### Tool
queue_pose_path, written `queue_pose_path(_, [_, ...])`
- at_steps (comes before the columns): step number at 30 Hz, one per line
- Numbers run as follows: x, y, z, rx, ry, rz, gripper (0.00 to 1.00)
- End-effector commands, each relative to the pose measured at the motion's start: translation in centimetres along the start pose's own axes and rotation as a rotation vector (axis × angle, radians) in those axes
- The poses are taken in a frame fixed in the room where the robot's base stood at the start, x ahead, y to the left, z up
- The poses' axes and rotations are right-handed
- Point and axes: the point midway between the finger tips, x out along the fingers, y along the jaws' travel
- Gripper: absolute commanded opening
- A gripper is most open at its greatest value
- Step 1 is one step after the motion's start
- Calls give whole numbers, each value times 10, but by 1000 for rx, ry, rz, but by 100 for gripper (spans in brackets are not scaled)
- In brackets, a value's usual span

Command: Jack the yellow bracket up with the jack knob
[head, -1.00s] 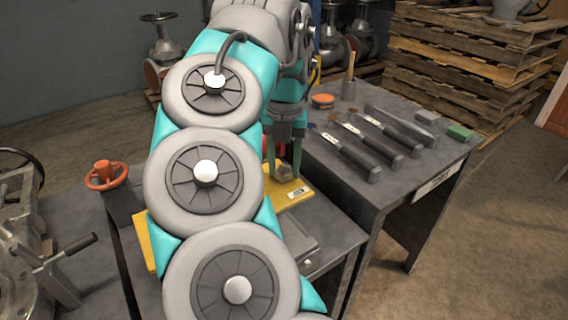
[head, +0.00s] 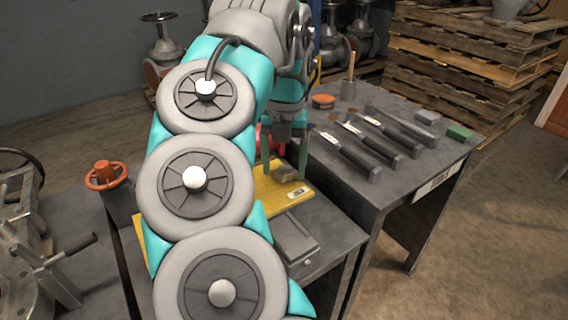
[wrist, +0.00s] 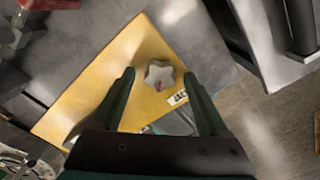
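The yellow bracket (head: 262,192) is a flat plate with a white label on the grey bench, partly hidden by my arm. It fills the middle of the wrist view (wrist: 85,100). The jack knob (head: 286,174) is a small greyish star-shaped knob on the plate. In the wrist view the knob (wrist: 158,74) has a small red mark at its near edge. My gripper (head: 284,168) points down over the knob. Its green fingers (wrist: 159,78) are spread, one on each side, with clear gaps to the knob.
A flat grey tray-like object (head: 293,238) lies in front of the bracket. An orange handwheel (head: 105,175) stands at the left. The right bench (head: 330,185) holds several dark-handled tools, a green block (head: 460,133) and an orange tin (head: 323,101). Wooden pallets (head: 470,60) are stacked behind.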

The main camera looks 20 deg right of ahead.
Motion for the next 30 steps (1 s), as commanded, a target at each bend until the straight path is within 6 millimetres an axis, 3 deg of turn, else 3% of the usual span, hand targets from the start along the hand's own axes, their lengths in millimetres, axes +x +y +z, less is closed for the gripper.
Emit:
queue_pose_path(13, [1, 2, 0, -39, 1, 3, 78])
queue_pose_path(30, [1, 2, -1, -267, 5, 8, 78])
